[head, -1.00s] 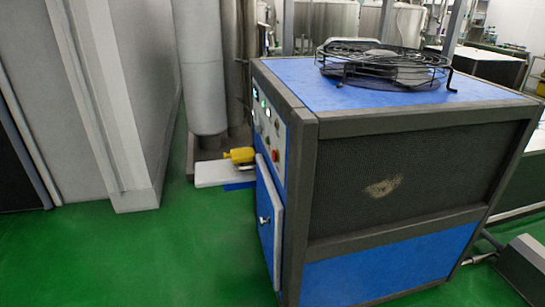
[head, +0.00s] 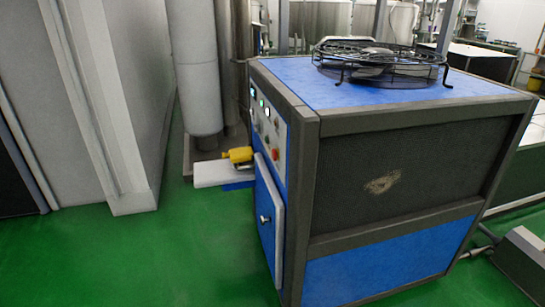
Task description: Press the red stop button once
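A blue and dark grey machine cabinet (head: 390,240) stands right of centre in the head view. Its narrow left side carries a light control panel (head: 271,140), seen at a steep angle. The panel has small lit green indicators near its top and a small red button (head: 275,154) low on it. The button is only a few pixels wide, and I cannot tell if it is pressed. Neither of my grippers shows in the head view.
A round black fan guard (head: 380,62) sits on the cabinet top. A yellow motor or pump (head: 238,155) stands on a white block behind the cabinet. A grey wall (head: 110,110) stands at the left. Green floor (head: 170,255) is clear in front of the panel side.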

